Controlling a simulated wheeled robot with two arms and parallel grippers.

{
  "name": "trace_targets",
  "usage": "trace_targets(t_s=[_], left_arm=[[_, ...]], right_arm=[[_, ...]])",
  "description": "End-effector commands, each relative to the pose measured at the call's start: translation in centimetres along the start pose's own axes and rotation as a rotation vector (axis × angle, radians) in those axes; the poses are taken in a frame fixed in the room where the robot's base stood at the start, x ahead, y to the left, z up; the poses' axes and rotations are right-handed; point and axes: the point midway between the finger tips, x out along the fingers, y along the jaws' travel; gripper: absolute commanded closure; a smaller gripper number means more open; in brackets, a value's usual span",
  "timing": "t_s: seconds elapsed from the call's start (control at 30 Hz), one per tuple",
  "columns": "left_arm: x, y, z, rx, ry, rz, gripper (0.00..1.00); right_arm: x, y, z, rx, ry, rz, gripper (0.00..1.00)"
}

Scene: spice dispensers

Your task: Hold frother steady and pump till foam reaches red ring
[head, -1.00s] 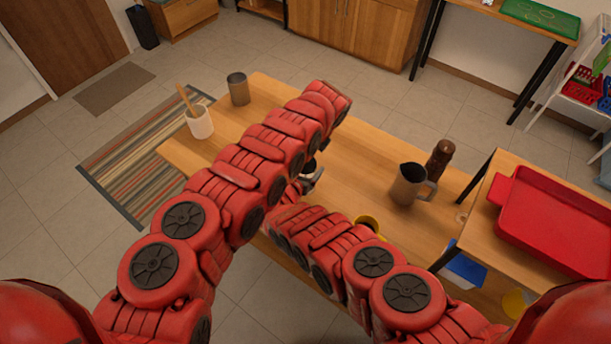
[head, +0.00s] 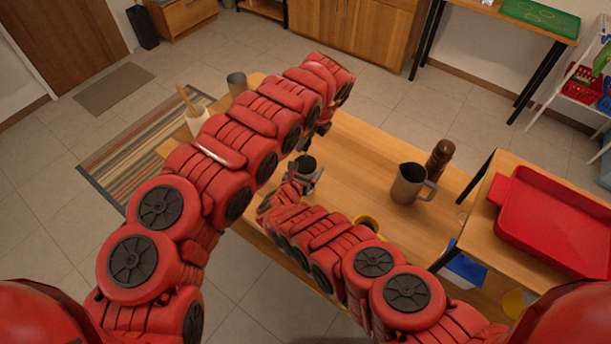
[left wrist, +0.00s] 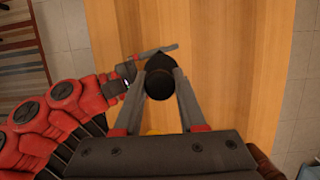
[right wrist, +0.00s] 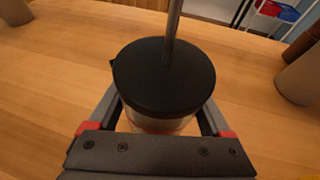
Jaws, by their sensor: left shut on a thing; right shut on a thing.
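The frother has a black lid (right wrist: 164,78), a thin metal rod (right wrist: 173,28) rising from it and a clear body (right wrist: 155,124) below. In the head view its dark top (head: 306,164) shows on the table between my arms. My right gripper (head: 300,180) is shut around the body below the lid; its fingers also show in the left wrist view (left wrist: 150,55). My left gripper (left wrist: 160,88) is above, shut on the black plunger knob (left wrist: 159,84). The foam level and red ring cannot be made out, as lid and fingers hide most of the body.
A grey metal pitcher (head: 408,184) and a brown pepper mill (head: 439,160) stand to the right on the wooden table (head: 360,150). A white crock (head: 196,118) and a grey cup (head: 237,84) are at the left. A red tray (head: 560,222) lies on the side table.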

Motion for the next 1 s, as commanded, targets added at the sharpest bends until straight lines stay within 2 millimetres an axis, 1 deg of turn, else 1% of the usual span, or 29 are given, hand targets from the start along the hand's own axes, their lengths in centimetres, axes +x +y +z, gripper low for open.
trace_targets(t_s=[0.13,0.43,1.0], left_arm=[[-0.3,0.0,0.0,0.001,0.000,-0.001,1.00],[-0.2,0.0,-0.1,0.002,0.001,-0.001,1.00],[3.6,-0.1,-1.3,0.001,0.002,-0.001,1.00]], right_arm=[[-0.1,0.1,-0.1,-0.002,0.002,0.003,0.95],[-0.1,0.1,-0.1,-0.002,0.002,0.003,0.95],[-0.1,0.1,-0.1,-0.002,0.002,0.004,0.95]])
